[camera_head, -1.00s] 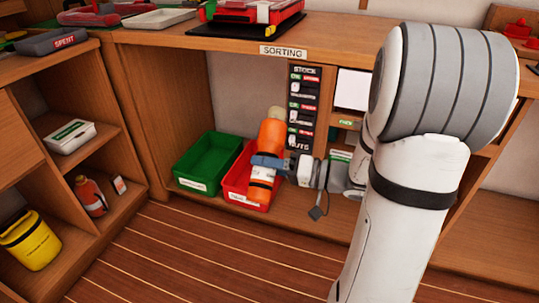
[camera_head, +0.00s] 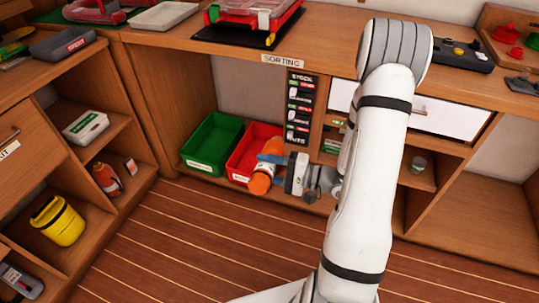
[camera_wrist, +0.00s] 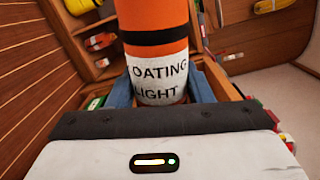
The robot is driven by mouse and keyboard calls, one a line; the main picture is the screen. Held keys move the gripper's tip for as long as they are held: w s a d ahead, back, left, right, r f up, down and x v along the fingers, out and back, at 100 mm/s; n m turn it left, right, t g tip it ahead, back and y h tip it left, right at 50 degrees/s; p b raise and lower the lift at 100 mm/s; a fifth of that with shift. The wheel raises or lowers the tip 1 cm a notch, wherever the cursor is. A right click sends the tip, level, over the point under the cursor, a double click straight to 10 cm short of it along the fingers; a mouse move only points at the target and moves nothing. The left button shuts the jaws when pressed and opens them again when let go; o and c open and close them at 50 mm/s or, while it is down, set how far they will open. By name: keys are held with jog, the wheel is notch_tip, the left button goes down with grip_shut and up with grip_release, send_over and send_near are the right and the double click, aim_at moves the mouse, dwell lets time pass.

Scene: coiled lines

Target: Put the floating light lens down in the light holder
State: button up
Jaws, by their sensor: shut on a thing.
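The floating light (camera_head: 261,182) is an orange cylinder with a black band and a white label reading "FLOATING LIGHT". In the head view it hangs tilted in front of the red bin, one end facing the camera. In the wrist view the floating light (camera_wrist: 156,18) stands up between blue fingers. My gripper (camera_head: 270,161) is shut around its white-labelled part; in the wrist view my gripper (camera_wrist: 162,92) clasps it from both sides. The lens end cannot be made out. I cannot identify the light holder in these frames.
A red bin (camera_head: 240,167) and a green bin (camera_head: 190,160) stand on the low shelf under the SORTING bench (camera_head: 330,45). Left shelves hold a yellow bucket (camera_head: 60,222) and an orange bottle (camera_head: 106,179). The plank floor (camera_head: 180,250) in front is clear.

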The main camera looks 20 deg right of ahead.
jog(key=m+p, duration=0.1)
jog(key=p, duration=0.1)
jog(key=r+m+p, duration=0.1)
jog(key=m+p, duration=0.3)
jog(key=m, duration=0.2)
jog(key=shift+f, duration=0.2)
jog(key=m+p, duration=0.3)
jog(key=m, duration=0.2)
jog(key=shift+p, duration=0.35)
jog(key=m, duration=0.1)
jog(key=m+p, duration=0.1)
jog(key=m, duration=0.1)
jog(key=shift+f, duration=0.25)
